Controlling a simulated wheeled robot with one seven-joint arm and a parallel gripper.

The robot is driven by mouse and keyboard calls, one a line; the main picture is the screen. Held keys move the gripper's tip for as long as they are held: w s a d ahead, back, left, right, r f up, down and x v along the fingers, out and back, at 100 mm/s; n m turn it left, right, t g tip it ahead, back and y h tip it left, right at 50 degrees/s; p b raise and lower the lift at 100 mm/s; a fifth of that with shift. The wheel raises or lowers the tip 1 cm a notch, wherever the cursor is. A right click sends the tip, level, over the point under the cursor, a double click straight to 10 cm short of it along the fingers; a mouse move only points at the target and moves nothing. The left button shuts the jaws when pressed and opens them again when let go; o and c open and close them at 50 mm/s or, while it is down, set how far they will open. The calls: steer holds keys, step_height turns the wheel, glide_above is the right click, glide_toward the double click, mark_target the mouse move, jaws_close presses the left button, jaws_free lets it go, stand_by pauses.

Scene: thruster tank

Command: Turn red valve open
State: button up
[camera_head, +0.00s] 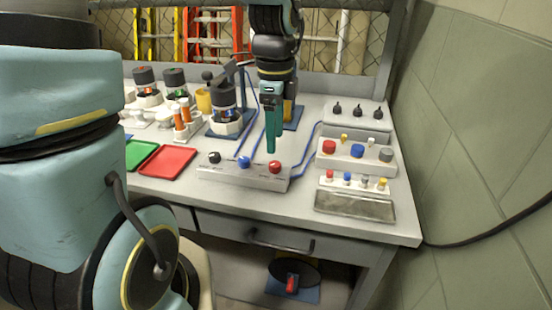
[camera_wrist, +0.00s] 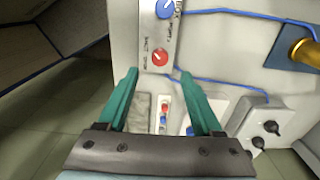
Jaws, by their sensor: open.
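The red valve (camera_head: 275,167) is a small round knob at the right end of a pale valve block (camera_head: 240,178) on the workbench. In the wrist view the red valve (camera_wrist: 160,57) lies just beyond the fingertips, roughly midway between them. My gripper (camera_head: 271,150) points down above and near the red valve, with teal fingers. The wrist view shows the fingers of my gripper (camera_wrist: 158,73) spread apart with nothing between them. Contact with the valve cannot be seen. A blue knob (camera_head: 244,162) and a black knob (camera_head: 214,157) sit to the left on the same block.
A red tray (camera_head: 166,163) and a green tray (camera_head: 140,154) lie left of the block. Blue hoses run behind it. On the right are a block with coloured caps (camera_head: 357,151), a row of small coloured pegs (camera_head: 348,179) and a grey metal tray (camera_head: 354,205).

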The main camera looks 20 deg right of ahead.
mark_target(275, 164)
step_height(275, 164, down, 7)
stand_by(0.3)
steer(key=shift+c, duration=0.4)
jaws_close()
